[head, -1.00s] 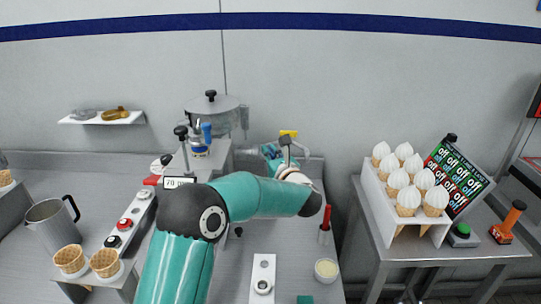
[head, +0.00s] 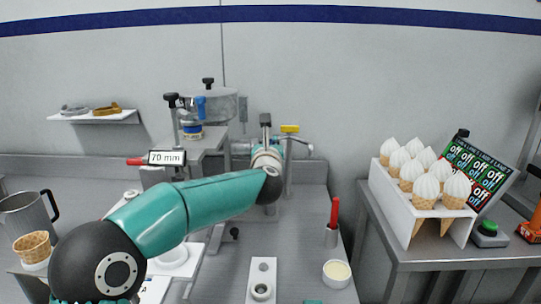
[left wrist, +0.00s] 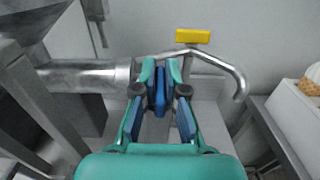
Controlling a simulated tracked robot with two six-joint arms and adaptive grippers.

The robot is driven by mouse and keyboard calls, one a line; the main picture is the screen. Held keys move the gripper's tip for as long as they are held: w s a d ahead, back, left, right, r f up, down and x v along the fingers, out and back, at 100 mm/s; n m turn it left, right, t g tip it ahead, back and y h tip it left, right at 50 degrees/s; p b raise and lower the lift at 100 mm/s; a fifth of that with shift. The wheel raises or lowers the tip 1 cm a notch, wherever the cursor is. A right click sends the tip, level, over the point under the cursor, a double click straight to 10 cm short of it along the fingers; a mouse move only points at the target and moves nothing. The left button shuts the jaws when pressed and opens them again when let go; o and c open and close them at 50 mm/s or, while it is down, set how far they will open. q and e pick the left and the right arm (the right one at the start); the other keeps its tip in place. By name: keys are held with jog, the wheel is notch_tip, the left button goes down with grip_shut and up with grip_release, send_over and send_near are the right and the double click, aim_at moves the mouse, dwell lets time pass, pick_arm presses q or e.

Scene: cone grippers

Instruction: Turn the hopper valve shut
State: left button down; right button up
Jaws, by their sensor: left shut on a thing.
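The hopper (head: 215,106) is a grey drum with a black-knobbed lid at the back of the counter. In the left wrist view a steel pipe (left wrist: 85,76) runs from the left to my left gripper (left wrist: 160,72). The gripper's teal fingers are shut on a blue upright plate (left wrist: 159,92), which looks like the valve handle at the pipe's end. The fingers partly hide it and the valve body. In the head view my left gripper (head: 275,150) is mostly hidden behind its own wrist, by the pipe.
A tap with a yellow lever (left wrist: 193,37) and curved spout stands just behind my gripper. A "70 mm" display (head: 167,158) stands to the left. A white rack (head: 418,208) of topped cones is at the right.

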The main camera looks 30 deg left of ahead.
pick_arm(q)
jog(key=c, duration=1.2)
grip_release()
jog(key=shift+c, duration=0.2)
jog(key=v, duration=1.2)
jog(key=shift+f, duration=0.1)
